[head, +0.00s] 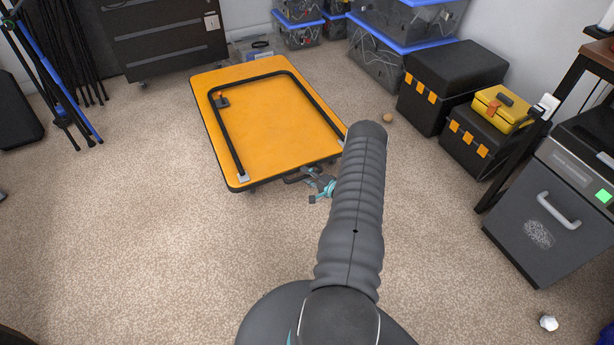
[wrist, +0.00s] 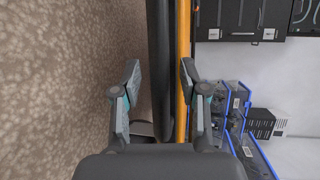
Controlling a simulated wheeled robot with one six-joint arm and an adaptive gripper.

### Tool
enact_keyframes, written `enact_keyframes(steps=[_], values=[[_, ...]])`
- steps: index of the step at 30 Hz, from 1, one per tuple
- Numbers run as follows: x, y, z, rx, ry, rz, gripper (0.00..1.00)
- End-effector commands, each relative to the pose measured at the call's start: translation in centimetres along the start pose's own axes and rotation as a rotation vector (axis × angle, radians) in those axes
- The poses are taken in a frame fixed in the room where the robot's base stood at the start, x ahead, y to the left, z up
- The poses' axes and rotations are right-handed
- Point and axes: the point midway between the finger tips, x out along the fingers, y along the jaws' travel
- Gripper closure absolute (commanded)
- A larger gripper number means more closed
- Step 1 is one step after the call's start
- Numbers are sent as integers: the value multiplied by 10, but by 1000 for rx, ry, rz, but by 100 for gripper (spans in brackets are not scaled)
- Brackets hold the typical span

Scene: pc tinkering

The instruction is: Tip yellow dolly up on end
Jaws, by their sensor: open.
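The yellow dolly (head: 265,120) lies flat and low over the carpet in the head view, with its black tubular handle (head: 308,101) folded down on its top. My gripper (head: 309,178) is at the dolly's near edge, right of that edge's middle, partly hidden by my arm. In the wrist view my gripper (wrist: 158,82) is open, with one finger on the carpet side and the other by the yellow strip of the dolly (wrist: 184,40). The dolly's dark rim runs between the fingers. I cannot tell whether either finger touches it.
A dark drawer cabinet (head: 165,42) stands behind the dolly. Blue-lidded bins (head: 378,62) and black toolboxes (head: 452,78) line the back right. A grey cabinet (head: 550,205) stands at right. Tripods (head: 55,85) are at left. Carpet left and in front is clear.

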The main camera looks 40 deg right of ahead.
Motion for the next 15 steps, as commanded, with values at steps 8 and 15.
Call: enact_keyframes(steps=[8,15], values=[[0,0,0,0,0,0,62],[0,0,0,0,0,0,100]])
